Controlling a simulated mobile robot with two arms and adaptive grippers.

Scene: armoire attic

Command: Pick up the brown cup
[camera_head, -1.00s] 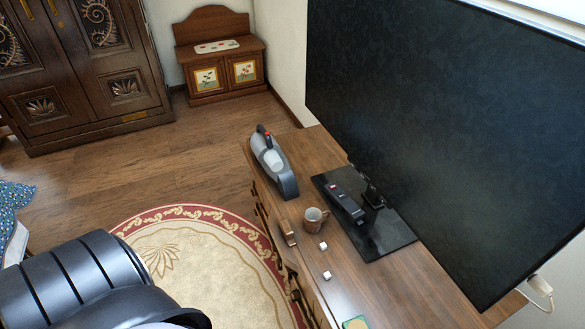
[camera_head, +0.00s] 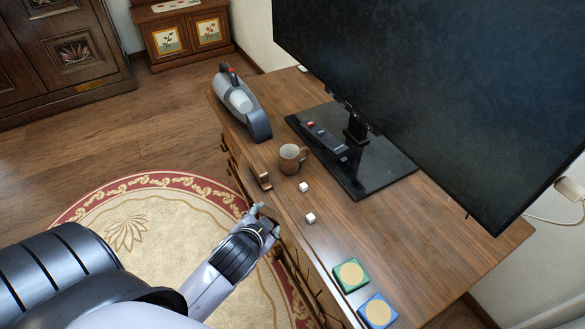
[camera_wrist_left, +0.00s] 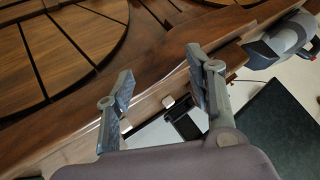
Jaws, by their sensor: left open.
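The brown cup (camera_head: 289,158) stands upright on the wooden dresser top, its handle toward the right. It is near the front edge, between the handheld vacuum and two small white cubes. My left gripper (camera_head: 266,217) is open and empty beside the dresser's front edge, nearer to me than the cup and apart from it. In the left wrist view the two spread fingers of this gripper (camera_wrist_left: 160,82) show with nothing held between them. I cannot make out the cup in the wrist view. My right gripper is not in view.
The grey handheld vacuum (camera_head: 243,103) stands behind the cup. A monitor base (camera_head: 378,172) with a dark remote (camera_head: 327,141) is to its right. White cubes (camera_head: 304,187) (camera_head: 310,218) and a small wooden piece (camera_head: 262,179) lie close by. Green (camera_head: 339,277) and blue (camera_head: 367,301) coasters lie nearer.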

